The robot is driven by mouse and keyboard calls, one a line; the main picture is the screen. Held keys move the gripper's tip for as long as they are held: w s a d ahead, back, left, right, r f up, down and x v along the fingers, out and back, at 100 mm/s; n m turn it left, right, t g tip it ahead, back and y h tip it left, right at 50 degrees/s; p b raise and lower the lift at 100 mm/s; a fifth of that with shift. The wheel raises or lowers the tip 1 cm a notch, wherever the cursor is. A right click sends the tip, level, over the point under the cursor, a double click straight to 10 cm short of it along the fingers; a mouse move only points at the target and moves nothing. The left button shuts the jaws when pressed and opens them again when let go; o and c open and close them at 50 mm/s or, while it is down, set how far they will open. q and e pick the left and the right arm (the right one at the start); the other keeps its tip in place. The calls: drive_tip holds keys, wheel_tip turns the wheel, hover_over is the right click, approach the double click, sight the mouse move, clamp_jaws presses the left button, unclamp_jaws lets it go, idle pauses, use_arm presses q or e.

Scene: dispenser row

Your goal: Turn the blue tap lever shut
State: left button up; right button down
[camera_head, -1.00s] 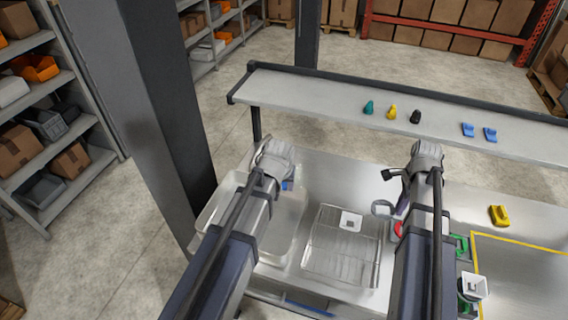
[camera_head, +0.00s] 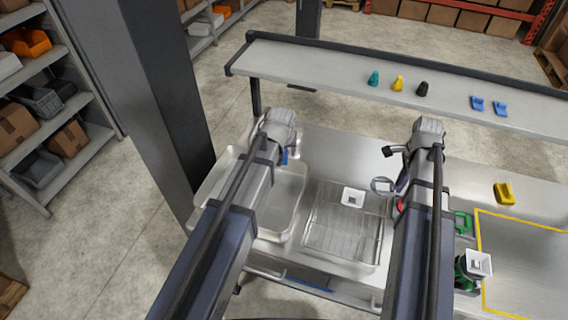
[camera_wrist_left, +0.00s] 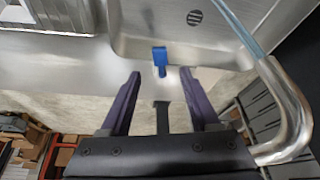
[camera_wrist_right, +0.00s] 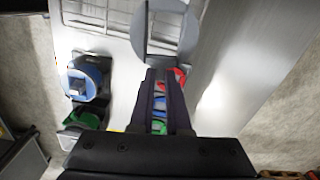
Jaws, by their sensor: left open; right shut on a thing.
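The blue tap lever (camera_wrist_left: 159,57) shows in the left wrist view, ahead of and between the fingertips of my open left gripper (camera_wrist_left: 161,78). No finger visibly touches it. In the head view part of the blue lever (camera_head: 285,156) shows beside my left wrist, which hides the fingertips. A curved metal tap spout (camera_wrist_left: 288,105) is on the right in the left wrist view. My right gripper (camera_wrist_right: 166,76) is shut on a grey round vessel (camera_wrist_right: 165,42), which it holds above the counter; the vessel (camera_head: 382,187) also shows in the head view.
A sink basin (camera_head: 289,190) lies under my left arm. A wire rack (camera_head: 330,236) with a small white cup (camera_head: 352,197) is between my arms. A shelf (camera_head: 320,67) with small coloured items runs behind. A yellow block (camera_head: 504,193) stands on the right.

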sight(284, 160)
use_arm(q)
drive_tip(key=b+x, duration=0.5)
drive_tip(key=x, duration=0.2)
drive_tip(key=shift+f+b, duration=0.15)
drive_tip(key=shift+b, duration=0.15)
use_arm(e)
wheel_tip(284, 160, down, 7)
drive_tip(key=shift+r, duration=0.15)
use_arm(q)
drive_tip(key=shift+c, duration=0.2)
clamp_jaws()
idle(0.4)
